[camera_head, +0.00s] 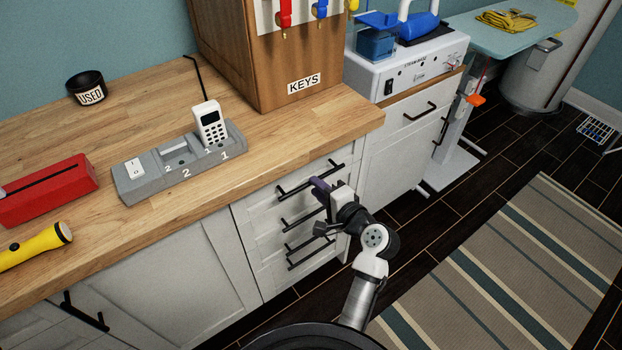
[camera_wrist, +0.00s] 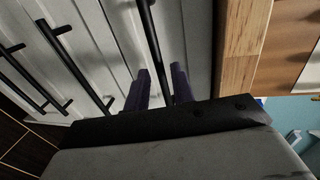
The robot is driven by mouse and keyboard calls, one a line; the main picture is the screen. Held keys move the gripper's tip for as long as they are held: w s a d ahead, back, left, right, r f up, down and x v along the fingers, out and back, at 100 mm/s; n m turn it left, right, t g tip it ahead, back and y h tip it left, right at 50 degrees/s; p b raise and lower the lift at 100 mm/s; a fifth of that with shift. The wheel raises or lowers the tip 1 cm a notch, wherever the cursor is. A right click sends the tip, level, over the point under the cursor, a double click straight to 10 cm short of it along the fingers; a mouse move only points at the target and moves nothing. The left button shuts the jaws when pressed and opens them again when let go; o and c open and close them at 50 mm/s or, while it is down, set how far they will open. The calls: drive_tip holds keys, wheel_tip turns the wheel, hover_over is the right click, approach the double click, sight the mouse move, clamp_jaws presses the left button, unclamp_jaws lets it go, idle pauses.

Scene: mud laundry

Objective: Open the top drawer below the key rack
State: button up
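The key rack (camera_head: 302,60) is a wooden cabinet labelled KEYS, standing on the counter. Below it, the white top drawer (camera_head: 290,190) looks shut. Its black bar handle (camera_head: 298,181) is partly hidden by my gripper in the head view. In the wrist view, the two purple fingers of my gripper (camera_wrist: 161,88) are apart. The top drawer's handle (camera_wrist: 153,40) runs between them, with a small gap visible on each side.
Lower drawers with black handles (camera_wrist: 52,42) lie beneath the top one. The wooden counter (camera_head: 330,128) overhangs the drawers. A cabinet with a steam station (camera_head: 412,65) stands to the right. A striped rug (camera_head: 510,265) lies on the open floor.

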drive_tip(key=shift+x, duration=1.8)
clamp_jaws()
